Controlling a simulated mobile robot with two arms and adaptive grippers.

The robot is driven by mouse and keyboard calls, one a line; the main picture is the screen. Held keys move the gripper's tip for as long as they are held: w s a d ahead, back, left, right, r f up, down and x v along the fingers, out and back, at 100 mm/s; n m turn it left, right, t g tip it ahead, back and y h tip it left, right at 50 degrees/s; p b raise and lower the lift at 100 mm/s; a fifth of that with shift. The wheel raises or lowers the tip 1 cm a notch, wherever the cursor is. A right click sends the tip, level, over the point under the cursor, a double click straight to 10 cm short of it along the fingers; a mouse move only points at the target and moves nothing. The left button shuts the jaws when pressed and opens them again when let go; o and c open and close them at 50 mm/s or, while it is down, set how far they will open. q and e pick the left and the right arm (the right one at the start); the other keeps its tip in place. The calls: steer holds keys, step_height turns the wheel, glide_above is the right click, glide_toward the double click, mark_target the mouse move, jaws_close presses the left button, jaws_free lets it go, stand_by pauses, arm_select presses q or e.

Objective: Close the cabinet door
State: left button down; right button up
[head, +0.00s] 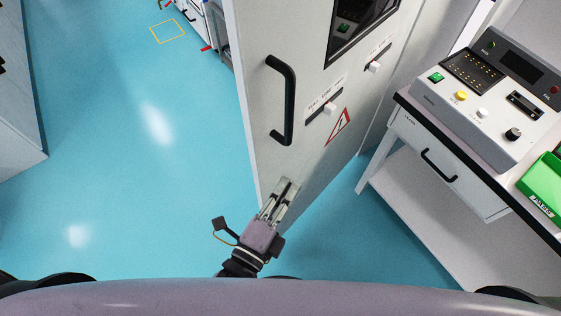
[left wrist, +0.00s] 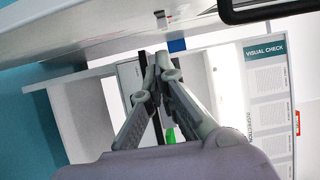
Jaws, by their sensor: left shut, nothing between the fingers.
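The cabinet door (head: 290,110) is a tall light grey panel standing open in the middle of the head view. It carries a black bar handle (head: 284,100), a dark window (head: 358,25) and a red-edged warning triangle. My left gripper (head: 283,190) is shut and empty, in front of the door's lower part and below the handle. I cannot tell whether it touches the door. In the left wrist view its fingers (left wrist: 152,75) are closed together, and a black handle (left wrist: 270,8) shows at the top right. My right gripper is not in view.
A control console (head: 480,90) stands on a table at the right, with a green tray (head: 545,185) at its edge and a drawer (head: 450,165) below. Open blue floor (head: 140,170) lies left of the door. A grey cabinet (head: 20,110) stands at the far left.

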arm_select(q)
steer(key=w+a+p, duration=0.1)
steer(key=w, duration=0.5)
steer(key=shift+w, duration=0.15)
steer(key=shift+a, duration=0.1)
